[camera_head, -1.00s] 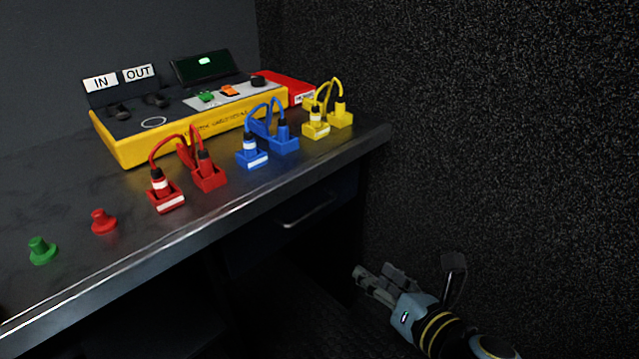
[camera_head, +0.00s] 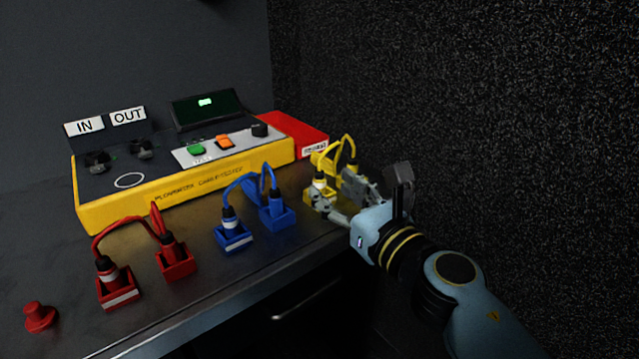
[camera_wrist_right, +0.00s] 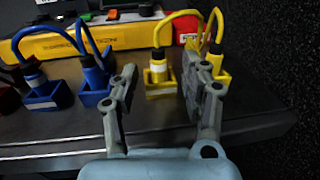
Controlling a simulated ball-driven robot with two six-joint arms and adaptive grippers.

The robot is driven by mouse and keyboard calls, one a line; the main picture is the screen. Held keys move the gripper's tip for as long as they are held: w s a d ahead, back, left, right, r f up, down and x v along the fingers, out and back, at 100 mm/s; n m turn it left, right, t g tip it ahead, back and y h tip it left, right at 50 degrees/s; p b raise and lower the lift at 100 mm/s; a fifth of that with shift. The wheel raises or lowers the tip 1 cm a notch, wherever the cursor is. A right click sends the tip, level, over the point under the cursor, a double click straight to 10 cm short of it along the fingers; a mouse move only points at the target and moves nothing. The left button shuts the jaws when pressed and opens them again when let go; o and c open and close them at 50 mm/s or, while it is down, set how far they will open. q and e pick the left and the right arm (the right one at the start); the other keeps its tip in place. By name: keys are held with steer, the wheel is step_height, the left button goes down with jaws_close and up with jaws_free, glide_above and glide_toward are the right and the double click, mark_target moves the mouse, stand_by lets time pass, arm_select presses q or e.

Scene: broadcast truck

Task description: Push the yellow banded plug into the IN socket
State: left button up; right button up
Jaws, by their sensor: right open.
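The yellow banded plug (camera_head: 320,181), with a white band, stands upright in a yellow holder (camera_wrist_right: 160,92) near the table's right end; it also shows in the right wrist view (camera_wrist_right: 158,66). A yellow cable loops from it to a second yellow plug (camera_wrist_right: 216,62) in a holder. My right gripper (camera_head: 334,193) is open at the yellow holders. In the wrist view, the banded plug appears between its spread fingers (camera_wrist_right: 160,62); contact cannot be told. The IN label (camera_head: 84,126) stands above a dark socket (camera_head: 97,160) on the yellow box. My left gripper is not in view.
The yellow box (camera_head: 170,195) carries buttons, a screen (camera_head: 207,108) and an OUT label (camera_head: 128,116). Blue plugs (camera_head: 232,222) and red plugs (camera_head: 108,270) stand in holders along the table front. A red box (camera_head: 295,135) sits behind. A dark wall closes the right side.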

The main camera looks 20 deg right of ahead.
mark_target(323, 182)
steer(key=x, duration=0.5)
steer(key=shift+a, duration=0.1)
jaws_close()
stand_by(0.4)
